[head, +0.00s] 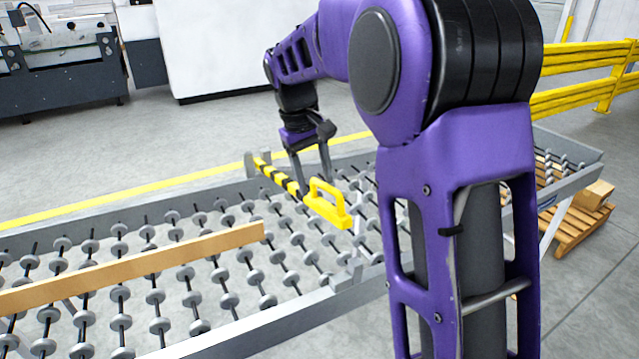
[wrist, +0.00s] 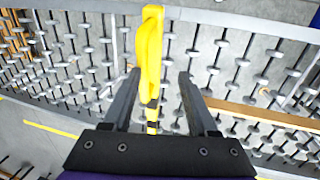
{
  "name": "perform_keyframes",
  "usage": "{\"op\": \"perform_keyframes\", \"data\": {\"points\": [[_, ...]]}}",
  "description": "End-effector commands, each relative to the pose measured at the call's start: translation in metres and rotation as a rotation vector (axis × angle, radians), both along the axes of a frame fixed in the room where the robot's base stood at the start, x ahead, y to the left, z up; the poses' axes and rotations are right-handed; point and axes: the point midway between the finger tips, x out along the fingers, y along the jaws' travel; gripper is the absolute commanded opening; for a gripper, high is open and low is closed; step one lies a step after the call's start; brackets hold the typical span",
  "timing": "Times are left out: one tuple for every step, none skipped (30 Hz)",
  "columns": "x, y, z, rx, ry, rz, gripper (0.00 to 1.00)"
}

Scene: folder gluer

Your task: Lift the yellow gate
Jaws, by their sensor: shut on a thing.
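The yellow gate (head: 326,203) is a bar with black stripes and a raised loop handle, lying across the roller conveyor from a grey bracket on the far rail. In the wrist view the gate (wrist: 149,62) runs up the middle between the fingers. My gripper (head: 317,184) comes down from above with one finger on each side of the gate, near its handle, and is shut on it. In the wrist view my gripper (wrist: 159,77) shows its two dark fingers; the exact contact is hard to see. The gate looks low, close over the rollers.
A long tan board (head: 130,268) lies on the conveyor rollers to the left. The grey conveyor rail (head: 265,326) runs along the near side. A wooden pallet (head: 577,222) with a box stands at right, and yellow barriers (head: 580,98) are behind. The floor beyond the conveyor is clear.

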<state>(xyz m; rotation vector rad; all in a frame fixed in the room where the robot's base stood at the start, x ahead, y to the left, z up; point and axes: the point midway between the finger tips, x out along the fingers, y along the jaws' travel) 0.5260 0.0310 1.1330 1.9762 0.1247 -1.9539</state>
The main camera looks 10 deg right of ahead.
Motion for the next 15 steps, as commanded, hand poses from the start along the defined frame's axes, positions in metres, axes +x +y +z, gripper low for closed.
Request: {"op": "perform_keyframes", "data": {"points": [[0.000, 0.004, 0.004, 0.001, 0.000, 0.005, 0.50], [0.000, 0.004, 0.006, 0.001, 0.000, 0.005, 0.50], [0.001, 0.004, 0.009, 0.000, -0.001, 0.004, 0.50], [0.001, 0.004, 0.011, 0.000, -0.002, 0.003, 0.50], [0.001, 0.004, 0.012, -0.001, -0.001, 0.003, 0.50], [0.001, 0.004, 0.015, -0.001, 0.000, 0.003, 0.50], [0.001, 0.004, 0.017, -0.002, 0.000, 0.002, 0.50], [0.002, 0.005, 0.019, -0.002, -0.001, 0.002, 0.50], [0.002, 0.005, 0.022, -0.002, -0.001, 0.002, 0.50], [0.002, 0.005, 0.024, -0.003, -0.001, 0.001, 0.50], [0.002, 0.006, 0.026, -0.003, 0.000, 0.001, 0.50], [0.003, 0.006, 0.029, -0.003, -0.001, 0.001, 0.50], [0.003, 0.006, 0.031, -0.003, -0.002, 0.001, 0.50], [0.003, 0.007, 0.033, -0.003, -0.002, 0.001, 0.50], [0.003, 0.007, 0.035, -0.003, -0.001, 0.001, 0.50]]}}
